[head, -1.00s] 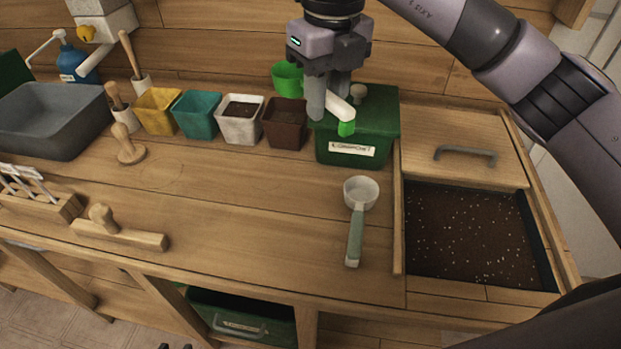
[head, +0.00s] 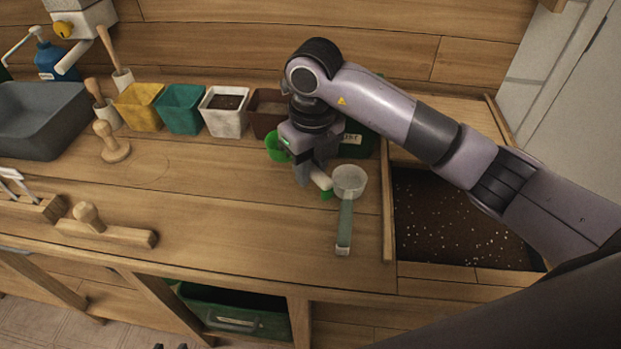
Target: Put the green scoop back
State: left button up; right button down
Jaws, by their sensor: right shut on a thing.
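The green scoop (head: 276,147) has a bright green cup and a pale handle with a green end. My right gripper (head: 306,174) is shut on its handle, which sticks out to the lower right of the fingers. The cup shows on the left of the gripper and is partly hidden by it. The gripper is low over the bench, close to the cup of a second scoop. Two dark tips at the bottom edge look like my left gripper (head: 173,346), apart and empty.
The second scoop (head: 344,222), with a clear cup and grey-green handle, lies on the bench. Coloured pots (head: 181,112) stand in a row behind. A green labelled box (head: 357,143) is partly hidden by my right arm. A soil bin (head: 447,225) is at the right.

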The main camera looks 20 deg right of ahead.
aim_at(311, 195)
jog(key=shift+f, duration=1.75)
jog(key=shift+f, duration=0.2)
jog(key=c, duration=1.2)
grip_release()
jog(key=shift+o, duration=0.2)
jog(key=shift+r, duration=0.1)
jog(key=r, duration=1.2)
jog(key=shift+s+d+r, duration=0.1)
jog(key=shift+s, duration=0.15)
